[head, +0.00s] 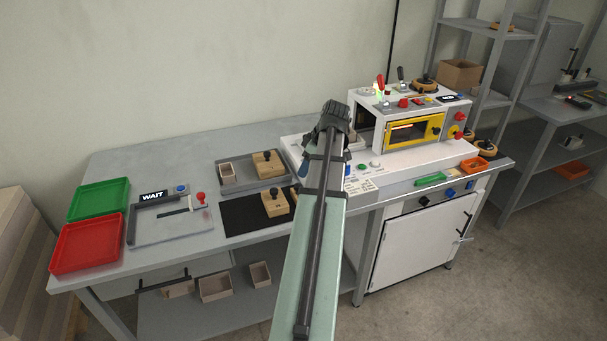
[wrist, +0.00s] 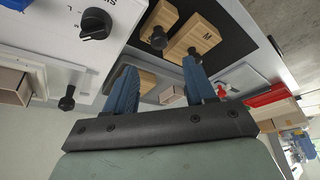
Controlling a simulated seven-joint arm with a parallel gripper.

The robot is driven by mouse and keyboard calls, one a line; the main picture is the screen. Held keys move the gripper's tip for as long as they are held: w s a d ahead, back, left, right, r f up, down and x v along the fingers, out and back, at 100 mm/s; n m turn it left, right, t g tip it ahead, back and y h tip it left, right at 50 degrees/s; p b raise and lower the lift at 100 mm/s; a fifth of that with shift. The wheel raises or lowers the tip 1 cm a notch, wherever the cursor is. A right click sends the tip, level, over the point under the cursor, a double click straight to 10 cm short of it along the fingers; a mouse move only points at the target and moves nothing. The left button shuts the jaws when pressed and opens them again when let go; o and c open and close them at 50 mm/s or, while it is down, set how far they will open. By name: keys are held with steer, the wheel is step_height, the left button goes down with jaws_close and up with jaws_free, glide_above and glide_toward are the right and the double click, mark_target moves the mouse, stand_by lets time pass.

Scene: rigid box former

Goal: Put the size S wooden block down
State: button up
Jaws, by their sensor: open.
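My gripper (wrist: 158,70) is open, its two blue fingers apart with nothing between them. In the head view, my arm mostly hides it. Two wooden blocks with dark knobs stand on the black mat. One wooden block (wrist: 196,40) is marked M in the wrist view; it also shows in the head view (head: 274,205). Beside it is a narrower wooden block (wrist: 153,22), apart from the fingers. I cannot read a letter on it, so I cannot confirm it as size S. My arm nearly hides it in the head view. A third wooden block (head: 268,163) sits in the grey tray.
The grey tray (head: 250,183) also holds a small open box (head: 227,173). The white machine (head: 365,105) with a yellow-framed window stands right of my arm. A WAIT fixture (head: 172,230), a green tray (head: 98,199) and a red tray (head: 86,243) are at the left.

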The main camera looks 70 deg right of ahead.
steer(key=shift+v, duration=1.25)
